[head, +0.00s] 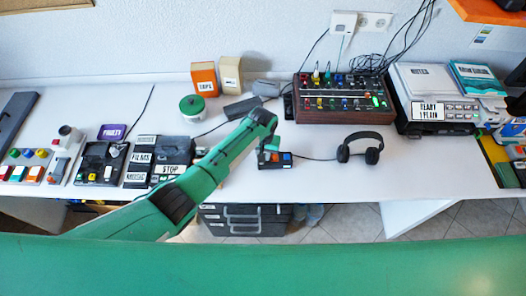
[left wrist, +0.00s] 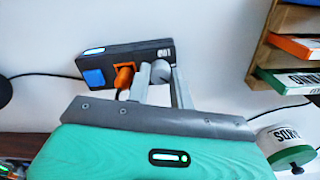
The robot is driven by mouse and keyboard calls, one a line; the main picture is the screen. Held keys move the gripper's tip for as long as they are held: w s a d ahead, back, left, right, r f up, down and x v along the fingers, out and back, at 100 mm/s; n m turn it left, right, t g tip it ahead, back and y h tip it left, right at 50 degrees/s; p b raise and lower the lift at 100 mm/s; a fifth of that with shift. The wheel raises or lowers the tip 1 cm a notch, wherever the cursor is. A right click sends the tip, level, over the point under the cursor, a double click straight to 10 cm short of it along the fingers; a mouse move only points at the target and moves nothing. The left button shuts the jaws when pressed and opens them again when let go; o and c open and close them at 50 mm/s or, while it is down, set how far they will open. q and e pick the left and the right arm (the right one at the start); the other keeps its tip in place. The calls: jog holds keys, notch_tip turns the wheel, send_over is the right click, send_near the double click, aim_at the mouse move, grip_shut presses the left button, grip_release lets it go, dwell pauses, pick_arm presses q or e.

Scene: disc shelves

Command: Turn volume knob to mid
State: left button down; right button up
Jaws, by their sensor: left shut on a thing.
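A small black control box (head: 285,162) lies flat on the white desk near its front edge. In the left wrist view the box (left wrist: 112,60) shows a lit blue square button (left wrist: 94,79), an orange knob (left wrist: 125,75) and a grey round knob (left wrist: 160,69). A small white label sits beside the grey knob, too small to read surely. My left gripper (head: 268,153) is over the box. In the left wrist view my left gripper's fingers (left wrist: 160,82) stand on both sides of the grey knob and are shut on it. The knob's pointer is not visible. My right gripper is not in view.
Headphones (head: 360,147) lie right of the box. A mixer panel (head: 340,93) with coloured knobs stands behind. A white pot with a green lid (head: 192,107) and an orange box (head: 204,79) stand at the back left. Bare desk lies around the box.

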pick_arm(q)
jog(key=m+p, duration=0.1)
jog(key=m, duration=0.3)
jog(key=shift+m, duration=2.6)
jog(key=c, duration=1.2)
grip_release()
jog(key=shift+c, duration=0.2)
jog(key=shift+o, duration=0.2)
